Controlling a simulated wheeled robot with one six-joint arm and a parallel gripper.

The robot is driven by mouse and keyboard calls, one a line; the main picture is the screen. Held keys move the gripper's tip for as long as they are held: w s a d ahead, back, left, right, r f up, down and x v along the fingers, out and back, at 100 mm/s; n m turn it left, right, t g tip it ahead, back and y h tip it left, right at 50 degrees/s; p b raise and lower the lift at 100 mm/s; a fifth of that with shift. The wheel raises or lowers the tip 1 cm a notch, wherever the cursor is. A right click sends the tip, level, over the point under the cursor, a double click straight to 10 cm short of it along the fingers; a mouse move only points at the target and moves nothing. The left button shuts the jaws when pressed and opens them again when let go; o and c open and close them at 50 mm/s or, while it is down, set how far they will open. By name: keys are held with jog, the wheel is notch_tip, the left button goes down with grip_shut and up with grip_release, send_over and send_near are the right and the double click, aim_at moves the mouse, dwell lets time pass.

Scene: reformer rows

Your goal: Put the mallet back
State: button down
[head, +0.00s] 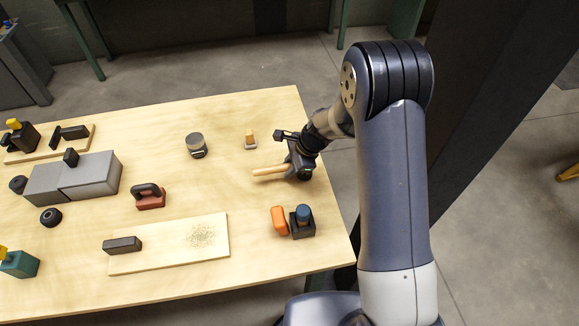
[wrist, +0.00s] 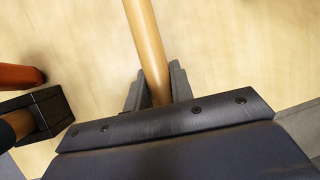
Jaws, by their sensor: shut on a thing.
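My gripper (head: 292,168) is shut on a pale wooden handle (head: 268,171), taken as the mallet's, near the right end of the wooden table. The handle points left from the jaws in the head view. In the wrist view the handle (wrist: 147,45) runs up between the two grey fingers (wrist: 156,90) and out of the frame. No mallet head can be made out in either view. I cannot tell whether the handle touches the table.
An orange block (head: 279,220) and a black holder with a blue top (head: 303,222) stand near the table's right edge. A small orange-topped piece (head: 250,139) and a round dark-based thing (head: 196,145) stand farther back. A sanded board (head: 170,252) lies in front.

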jog(key=shift+f, duration=0.1)
jog(key=shift+f, duration=0.15)
jog(key=c, duration=1.2)
grip_release()
jog(key=shift+c, duration=0.2)
jog(key=shift+r, duration=0.2)
jog(key=v, duration=1.1)
jog(key=shift+s+d+r, duration=0.1)
jog(key=shift+d+r, duration=0.1)
jog(key=shift+r, duration=0.15)
